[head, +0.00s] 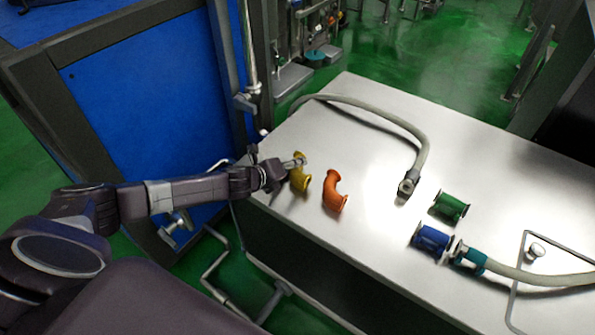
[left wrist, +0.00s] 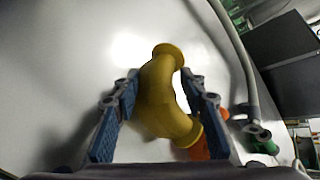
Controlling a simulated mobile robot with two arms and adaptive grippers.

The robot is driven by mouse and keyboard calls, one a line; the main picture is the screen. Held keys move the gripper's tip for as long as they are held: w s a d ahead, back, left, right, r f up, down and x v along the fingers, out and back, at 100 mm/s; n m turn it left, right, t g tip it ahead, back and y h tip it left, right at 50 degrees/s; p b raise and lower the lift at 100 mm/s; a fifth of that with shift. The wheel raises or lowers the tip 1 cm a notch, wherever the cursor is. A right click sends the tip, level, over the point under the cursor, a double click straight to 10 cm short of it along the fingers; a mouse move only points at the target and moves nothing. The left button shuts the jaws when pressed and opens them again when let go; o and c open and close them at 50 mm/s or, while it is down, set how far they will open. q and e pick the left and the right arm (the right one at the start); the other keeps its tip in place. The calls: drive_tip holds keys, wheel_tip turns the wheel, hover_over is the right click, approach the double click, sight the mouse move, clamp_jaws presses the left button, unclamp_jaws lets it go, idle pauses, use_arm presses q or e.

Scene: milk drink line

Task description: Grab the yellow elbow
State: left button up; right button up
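The yellow elbow (head: 300,179) lies at the left end of the white table, and it also shows in the left wrist view (left wrist: 160,98). It is a curved pipe with a flange at each end. My left gripper (head: 297,162) is at the elbow, partly covering it in the head view. In the left wrist view the two blue-padded fingers (left wrist: 160,76) are spread, one on each side of the elbow's middle. A narrow gap seems to show at the fingertips; whether either touches is hard to tell. My right gripper is not in view.
An orange elbow (head: 334,192) lies just right of the yellow one. A grey hose (head: 420,150) curves behind them on the table (head: 375,235). Green (head: 450,206) and blue (head: 432,239) spools and a second hose (head: 520,275) lie to the right. A blue panel (head: 150,90) stands at the left.

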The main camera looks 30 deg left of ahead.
use_arm(q)
drive_tip(key=shift+c, duration=0.6)
clamp_jaws()
drive_tip(key=shift+s, duration=0.1)
drive_tip(key=shift+r, duration=0.1)
